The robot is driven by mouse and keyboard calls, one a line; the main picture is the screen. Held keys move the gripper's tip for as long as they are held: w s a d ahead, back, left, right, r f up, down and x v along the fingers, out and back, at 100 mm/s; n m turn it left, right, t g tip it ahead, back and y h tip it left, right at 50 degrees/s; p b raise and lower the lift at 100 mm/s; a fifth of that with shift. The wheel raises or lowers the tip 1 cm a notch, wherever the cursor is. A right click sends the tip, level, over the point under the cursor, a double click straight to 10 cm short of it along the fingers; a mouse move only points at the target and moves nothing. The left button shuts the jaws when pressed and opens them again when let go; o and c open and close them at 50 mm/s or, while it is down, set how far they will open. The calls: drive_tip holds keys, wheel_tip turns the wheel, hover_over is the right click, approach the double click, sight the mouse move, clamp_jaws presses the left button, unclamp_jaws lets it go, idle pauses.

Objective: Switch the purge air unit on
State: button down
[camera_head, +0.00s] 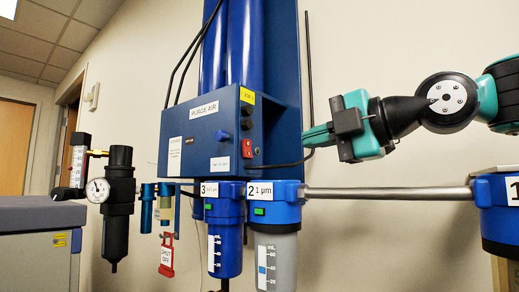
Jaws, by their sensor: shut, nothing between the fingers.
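The purge air unit (205,135) is a blue box with a "PURGE AIR" label, mounted on a blue wall panel below tall blue cylinders. Its right side face carries a yellow label (247,96), two dark round knobs or fittings and a small red switch (247,148). The switch's position is too small to tell. My gripper (307,136) is teal and black, comes in from the right and points left. Its fingers are shut and empty, to the right of the box's side face and about level with the red switch, apart from it in the picture.
A black cable (285,163) runs from the box side, below my fingers. Filter bowls (223,230) (275,262) hang below, joined by a metal pipe (390,193) to another blue filter (495,215). A gauge (98,190) and red "SHUT OFF" tag (167,258) are left.

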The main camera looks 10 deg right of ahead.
sight(249, 156)
drive_tip(key=p+x, duration=0.3)
drive_tip(key=x, duration=0.2)
drive_tip(key=p+x, duration=0.3)
drive_tip(key=x, duration=0.2)
drive_tip(key=shift+a+r, duration=0.15)
drive_tip(key=shift+r, duration=0.05)
drive_tip(key=shift+w+a+f+p, duration=0.3)
drive_tip(key=shift+w+a+p, duration=0.15)
drive_tip(key=shift+w+a, duration=0.1)
